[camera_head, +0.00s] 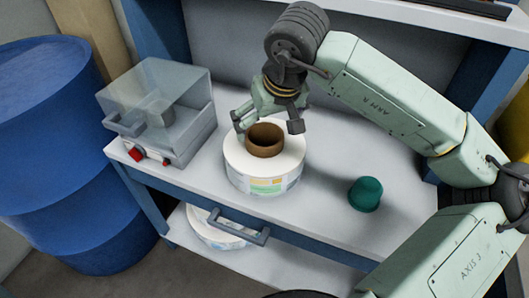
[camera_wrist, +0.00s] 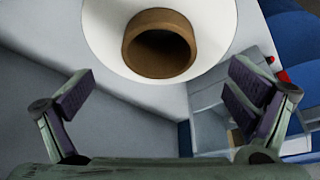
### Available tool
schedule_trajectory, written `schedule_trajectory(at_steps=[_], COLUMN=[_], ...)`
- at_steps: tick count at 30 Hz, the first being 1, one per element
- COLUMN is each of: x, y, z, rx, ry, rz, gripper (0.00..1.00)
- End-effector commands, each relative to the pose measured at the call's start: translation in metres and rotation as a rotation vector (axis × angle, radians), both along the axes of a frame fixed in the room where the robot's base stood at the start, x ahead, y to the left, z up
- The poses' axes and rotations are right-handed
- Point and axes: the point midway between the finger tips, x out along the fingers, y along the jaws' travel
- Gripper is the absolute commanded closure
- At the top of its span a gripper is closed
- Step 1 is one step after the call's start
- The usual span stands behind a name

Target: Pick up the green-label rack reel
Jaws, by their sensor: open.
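A large white reel (camera_head: 255,182) with a brown cardboard core (camera_head: 265,140) stands on the grey bench top. Its side label has green, yellow and blue patches. In the wrist view, the white reel (camera_wrist: 100,30) and its hollow core (camera_wrist: 160,62) are at the top middle, beyond my fingertips. My gripper (camera_head: 268,125) is open, just above and behind the core in the head view. In the wrist view the fingers of my gripper (camera_wrist: 160,90) are spread wide with nothing between them. A second reel (camera_head: 215,230) lies on the lower shelf, partly hidden; its label colour is unclear.
A clear-covered machine (camera_head: 160,95) with a red knob stands left of the reel. A dark green cup-like piece (camera_head: 365,194) is on the bench at right. A grey handle (camera_head: 238,226) sticks out at the bench front. A blue barrel (camera_head: 60,150) stands at left.

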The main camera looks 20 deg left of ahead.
Motion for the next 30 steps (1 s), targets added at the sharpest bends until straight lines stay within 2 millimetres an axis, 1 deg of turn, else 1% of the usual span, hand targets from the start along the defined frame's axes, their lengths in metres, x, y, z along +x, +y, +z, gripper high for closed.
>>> schedule_trajectory(at_steps=[5, 13, 16, 22, 30], x=[0.003, 0.014, 0.016, 0.016, 0.016], y=[0.004, 0.013, 0.014, 0.014, 0.014], z=[-0.012, -0.047, -0.052, -0.053, -0.053], rx=[0.002, 0.003, 0.003, 0.003, 0.003], ry=[0.004, 0.003, 0.002, 0.001, 0.001], rz=[0.001, 0.002, 0.002, 0.001, 0.001], gripper=[0.01, 0.01, 0.01, 0.01, 0.19])
